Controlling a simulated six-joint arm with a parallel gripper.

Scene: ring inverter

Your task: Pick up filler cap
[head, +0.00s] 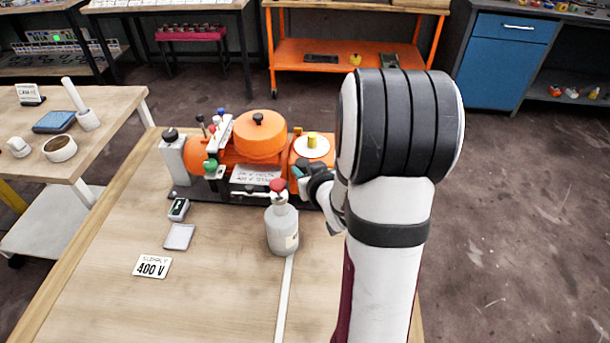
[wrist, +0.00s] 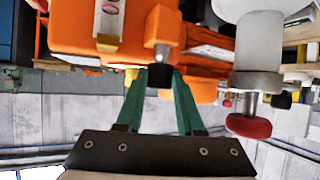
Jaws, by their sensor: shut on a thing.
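In the wrist view, the filler cap appears to be the small black cap (wrist: 160,80) at the end of a short grey neck (wrist: 162,52) on the orange machine. My gripper (wrist: 160,71) has its two green fingers closed on either side of this cap. The cap appears in line with the neck; I cannot tell whether it is loose from it. In the head view, my gripper (head: 298,172) is at the front right of the orange machine (head: 260,142), and my arm and gripper hide the cap.
A grey bottle with a red knob (head: 282,229) stands close to my gripper's left; it also shows in the wrist view (wrist: 262,50). A white disc with a yellow knob (head: 312,150) is just behind. A supply card (head: 152,267) lies on the wooden table (head: 215,300), whose front is mostly clear.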

